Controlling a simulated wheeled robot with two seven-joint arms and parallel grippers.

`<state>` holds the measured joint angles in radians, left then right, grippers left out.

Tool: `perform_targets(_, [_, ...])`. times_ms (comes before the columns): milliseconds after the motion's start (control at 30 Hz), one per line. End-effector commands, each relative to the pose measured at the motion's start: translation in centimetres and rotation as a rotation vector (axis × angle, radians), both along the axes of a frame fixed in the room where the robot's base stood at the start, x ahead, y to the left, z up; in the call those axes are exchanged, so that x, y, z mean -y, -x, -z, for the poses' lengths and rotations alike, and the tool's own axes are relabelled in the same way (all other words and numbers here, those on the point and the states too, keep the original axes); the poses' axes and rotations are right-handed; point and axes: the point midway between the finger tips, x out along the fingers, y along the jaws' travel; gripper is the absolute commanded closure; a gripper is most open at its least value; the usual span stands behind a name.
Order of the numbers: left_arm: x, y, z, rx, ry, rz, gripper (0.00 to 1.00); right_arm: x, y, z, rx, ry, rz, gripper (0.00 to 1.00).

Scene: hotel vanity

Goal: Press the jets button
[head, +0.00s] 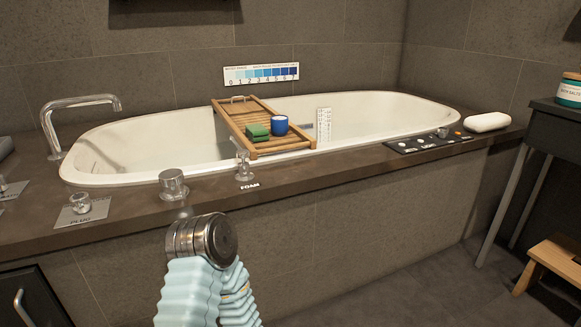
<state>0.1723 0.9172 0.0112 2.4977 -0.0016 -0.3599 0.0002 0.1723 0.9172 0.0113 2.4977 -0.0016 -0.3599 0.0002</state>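A black control panel (432,141) is set in the right part of the bathtub's front ledge. It carries several small round pale buttons, a dark knob (443,132) and a small orange spot (458,133). Its labels are too small to read, so I cannot tell which button is the jets button. No gripper fingers show in the head view. A ribbed pale-blue sleeve with a metal joint rises at the bottom, left of centre, and looks like part of my arm. It is well left of the panel.
The white bathtub (375,103) holds a wooden tray (235,113) across it, with a blue cup (279,125) and green cloth (258,132). A foam tap (243,168) and metal knob (173,184) stand on the ledge. A white bar (487,122) lies right of the panel.

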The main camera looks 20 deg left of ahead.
Motion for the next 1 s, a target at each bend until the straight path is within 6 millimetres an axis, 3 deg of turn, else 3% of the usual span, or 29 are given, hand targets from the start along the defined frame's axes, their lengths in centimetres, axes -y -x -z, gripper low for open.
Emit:
perform_targets(33, [0.0,0.0,0.0,0.0,0.0,0.0,0.82,0.0,0.0,0.0,0.0,0.0,0.0,0.57])
perform_targets(167, [0.0,0.0,0.0,0.0,0.0,0.0,1.0,0.0,0.0,0.0,0.0,0.0,0.0,0.57])
perform_targets(1000, [0.0,0.0,0.0,0.0,0.0,0.0,1.0,0.0,0.0,0.0,0.0,0.0,0.0,0.57])
